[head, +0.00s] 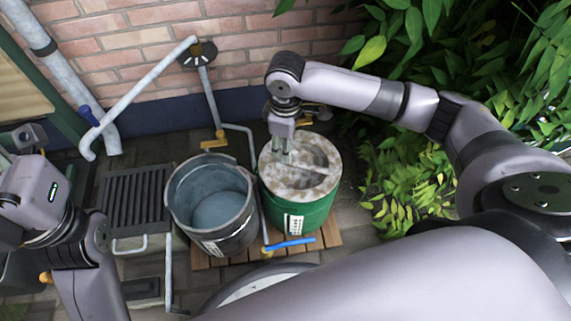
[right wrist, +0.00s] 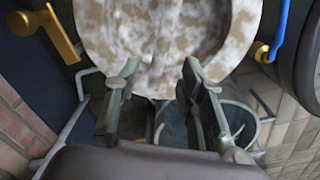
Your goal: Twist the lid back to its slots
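The lid (head: 282,171) is a round, mottled white-and-brown disc with recesses and a raised bar across it. It sits on top of a green drum (head: 310,219); I cannot tell how it is seated in its slots. My right gripper (head: 283,156) points down at the lid's left part, near one end of the bar. In the right wrist view its two fingers (right wrist: 161,68) are apart, with the lid (right wrist: 125,28) beyond them and the bar in line with the gap. Contact is not clear. My left arm shows at the left edge, but its fingers do not show.
A dark bucket (head: 241,237) stands close left of the drum. Both are on a wooden slatted base (head: 330,234). A blue-handled tap (head: 290,243) is in front. A pipe (head: 151,83) and brick wall (head: 235,40) are behind, with leafy plants (head: 410,185) at right.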

